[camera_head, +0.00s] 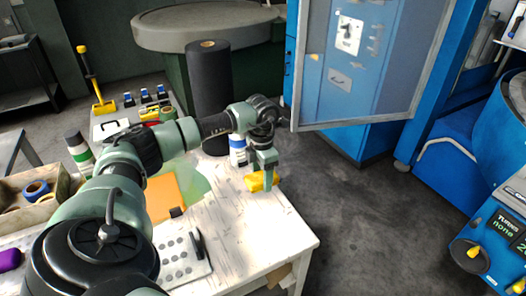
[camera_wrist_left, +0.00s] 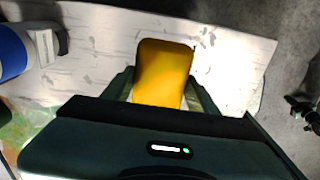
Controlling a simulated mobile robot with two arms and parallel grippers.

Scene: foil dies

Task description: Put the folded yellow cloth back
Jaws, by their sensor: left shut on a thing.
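The folded yellow cloth (camera_head: 262,181) is at my left gripper (camera_head: 265,176), near the right edge of the white table (camera_head: 250,232). In the left wrist view the cloth (camera_wrist_left: 163,72) sits between the two fingers of my left gripper (camera_wrist_left: 165,90), which is shut on it. I cannot tell whether the cloth touches the table top. My left arm reaches in from the left over the table. My right gripper is not in view.
A white and blue bottle (camera_head: 237,150) stands close behind the gripper, and a tall black roll (camera_head: 211,95) stands behind it. An orange pad (camera_head: 165,197) and a dotted plate (camera_head: 181,258) lie to the left. The table's front right part is clear.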

